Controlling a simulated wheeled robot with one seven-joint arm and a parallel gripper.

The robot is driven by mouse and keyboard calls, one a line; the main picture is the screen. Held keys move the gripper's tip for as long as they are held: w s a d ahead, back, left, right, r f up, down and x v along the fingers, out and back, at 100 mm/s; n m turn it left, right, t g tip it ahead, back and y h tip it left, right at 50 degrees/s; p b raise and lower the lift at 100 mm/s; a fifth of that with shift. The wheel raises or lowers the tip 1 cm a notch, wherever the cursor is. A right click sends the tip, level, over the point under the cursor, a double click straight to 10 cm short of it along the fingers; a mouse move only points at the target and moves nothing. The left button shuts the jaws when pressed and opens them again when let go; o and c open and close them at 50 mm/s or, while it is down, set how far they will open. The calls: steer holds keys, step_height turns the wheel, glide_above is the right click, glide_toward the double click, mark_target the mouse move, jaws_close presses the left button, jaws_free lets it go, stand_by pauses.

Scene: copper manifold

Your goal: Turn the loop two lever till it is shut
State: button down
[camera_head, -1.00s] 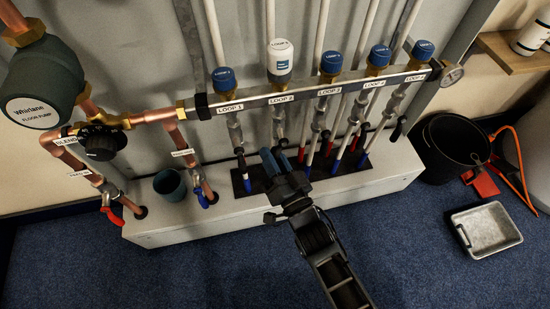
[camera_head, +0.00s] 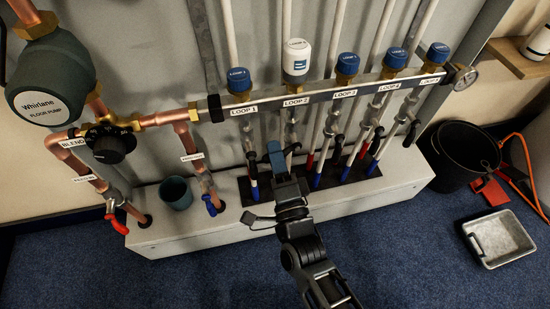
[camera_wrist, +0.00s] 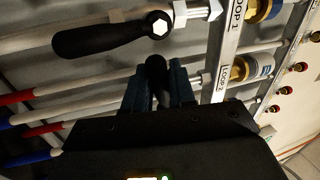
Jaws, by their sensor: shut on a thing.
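The loop two lever (camera_wrist: 157,80) is a black handle below the loop two branch of the manifold. In the wrist view it stands between the two blue fingers of my gripper (camera_wrist: 160,86), which is shut on it. My gripper's body hides its lower part. In the head view my gripper (camera_head: 276,150) is just left of the loop two pipe, and the fingers mostly cover the lever. The "LOOP 2" label (camera_head: 296,102) is on the bar above, under a white actuator head (camera_head: 296,57). How far the lever is turned is hard to tell.
The black loop one lever (camera_wrist: 100,38) is close beside my gripper. Other loop levers (camera_head: 338,141) hang to the right. A pump (camera_head: 50,82) and copper pipes are at left. A green cup (camera_head: 175,192) stands on the ledge; a black bucket (camera_head: 465,155) and grey tray (camera_head: 498,238) are at right.

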steer(key=shift+r+m+h, duration=0.3)
steer(key=shift+m+h, duration=0.2)
steer(key=shift+m, duration=0.6)
steer(key=shift+r, duration=0.15)
steer(key=c, duration=1.1)
jaws_free()
steer(key=shift+s, duration=0.1)
steer(key=shift+p+v, duration=0.4)
steer(key=shift+v, duration=3.5)
steer(key=shift+d, duration=0.1)
